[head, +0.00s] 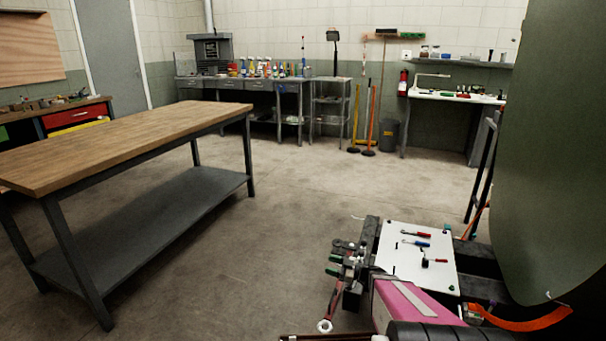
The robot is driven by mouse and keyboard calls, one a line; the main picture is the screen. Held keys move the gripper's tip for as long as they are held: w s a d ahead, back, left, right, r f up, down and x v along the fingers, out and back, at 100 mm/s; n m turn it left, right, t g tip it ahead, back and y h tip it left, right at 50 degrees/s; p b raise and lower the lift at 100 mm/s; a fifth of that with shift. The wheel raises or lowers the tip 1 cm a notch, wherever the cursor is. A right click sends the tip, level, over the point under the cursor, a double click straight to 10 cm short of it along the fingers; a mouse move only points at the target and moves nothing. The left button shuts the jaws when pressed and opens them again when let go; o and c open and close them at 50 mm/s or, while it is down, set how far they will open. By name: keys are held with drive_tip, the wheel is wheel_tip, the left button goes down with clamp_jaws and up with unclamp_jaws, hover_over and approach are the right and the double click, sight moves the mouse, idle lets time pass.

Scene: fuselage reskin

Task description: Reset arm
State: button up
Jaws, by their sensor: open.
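I do not see my gripper in the head view. A pink piece with a pale stripe and a black ribbed part fill the bottom edge right of centre; I cannot tell whether they belong to my arm. Just behind them a white board (407,238) lies on a dark stand, with several small hand tools with red, blue and black handles on it. More tools (350,262) sit at its left side, and a red-handled wrench (327,315) hangs or lies below them.
A large green curved panel (555,150) stands close on the right, with an orange strap (525,320) below it. A wooden-topped table (120,140) stands at the left. Benches, a shelf rack (330,110) and brooms line the back wall. The middle floor is clear.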

drive_tip(key=s+a+r+m+g+h, duration=0.3)
drive_tip(key=s+m+g+h, duration=0.4)
drive_tip(key=s+h, duration=0.15)
drive_tip(key=s+d+r+m+h, duration=0.5)
drive_tip(key=d+r+m+h, duration=0.1)
drive_tip(key=m+h, duration=0.3)
drive_tip(key=shift+d+r+m+t, duration=0.25)
drive_tip(key=shift+d+m+t, duration=0.05)
drive_tip(key=shift+d+t, duration=0.15)
drive_tip(key=shift+s, duration=0.1)
